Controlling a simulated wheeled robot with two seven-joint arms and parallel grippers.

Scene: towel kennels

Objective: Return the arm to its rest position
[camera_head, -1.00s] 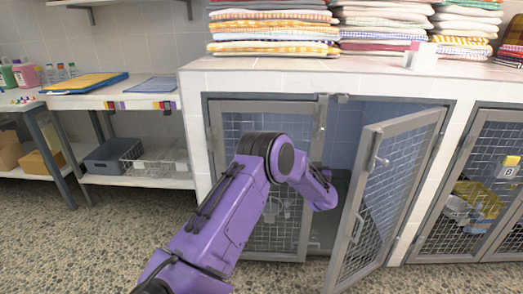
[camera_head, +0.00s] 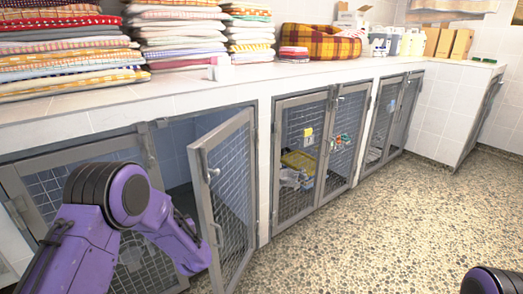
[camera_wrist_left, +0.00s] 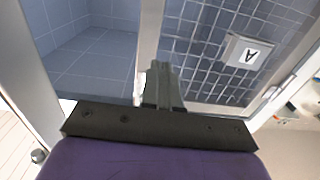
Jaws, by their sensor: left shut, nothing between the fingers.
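My left arm comes in from the left in the head view, in front of the first kennel. Its purple end reaches down to the kennel's open mesh door (camera_head: 226,190), and its fingers are hidden there. In the left wrist view my left gripper (camera_wrist_left: 162,75) is shut and empty. Beyond its fingertips are a pale frame post and a mesh panel with a white tag "A" (camera_wrist_left: 248,55). I cannot tell whether the fingers touch anything. Of my right arm only a purple link shows at the bottom right of the head view; its gripper is out of view.
The kennel's blue-tiled inside (camera_wrist_left: 95,55) shows beside the fingers. Two closed mesh doors (camera_head: 302,150) front the kennel with a yellow item (camera_head: 299,161). Folded towels (camera_head: 178,30) and a plaid bed (camera_head: 320,42) lie on the counter. The speckled floor (camera_head: 400,225) is clear at right.

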